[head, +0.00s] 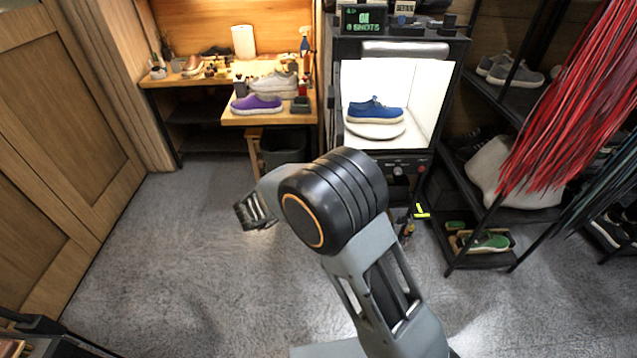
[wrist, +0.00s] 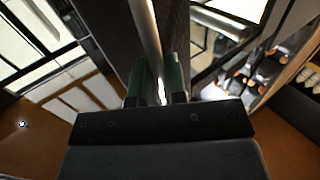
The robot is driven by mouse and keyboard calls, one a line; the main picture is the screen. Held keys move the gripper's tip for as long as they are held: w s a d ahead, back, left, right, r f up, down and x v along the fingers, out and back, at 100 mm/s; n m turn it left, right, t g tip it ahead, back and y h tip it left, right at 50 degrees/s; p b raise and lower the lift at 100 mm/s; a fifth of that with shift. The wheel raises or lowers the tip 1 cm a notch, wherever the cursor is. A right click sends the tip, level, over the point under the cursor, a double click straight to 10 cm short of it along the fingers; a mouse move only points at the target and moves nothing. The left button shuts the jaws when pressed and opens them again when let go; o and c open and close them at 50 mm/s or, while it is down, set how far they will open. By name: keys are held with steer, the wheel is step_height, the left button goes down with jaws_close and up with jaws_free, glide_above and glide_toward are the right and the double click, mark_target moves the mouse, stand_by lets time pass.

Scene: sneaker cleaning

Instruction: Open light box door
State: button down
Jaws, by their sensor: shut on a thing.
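The light box (head: 437,160) stands at the back right of centre in the head view, with a dark frame and a lit white inside. A blue sneaker (head: 375,111) sits in it on a round white turntable (head: 375,131). A wide silver bar (head: 405,48) runs across the top of its front. I cannot tell whether a clear door covers the opening. In the wrist view, my gripper (wrist: 160,88) is shut with its green fingers around a thin silver rod (wrist: 147,30). Which object this rod belongs to is unclear.
A workbench (head: 190,80) with a purple shoe (head: 257,103) stands left of the box, with a dark bin (head: 283,150) below. A black shoe rack (head: 515,97) and hanging red laces (head: 570,95) are at the right. The grey floor (head: 170,260) at left is clear.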

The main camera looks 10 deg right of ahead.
steer(key=shift+w+r, duration=0.15)
steer(key=shift+r, duration=0.15)
steer(key=c, duration=1.3)
jaws_free()
steer(key=shift+w+d+f, duration=0.15)
steer(key=shift+c, duration=0.2)
steer(key=shift+o, duration=0.7)
steer(key=shift+a+f, duration=0.1)
steer(key=shift+a, duration=0.1)
steer(key=b+v, duration=0.1)
steer(key=v, duration=1.3)
steer(key=shift+d, duration=0.2)
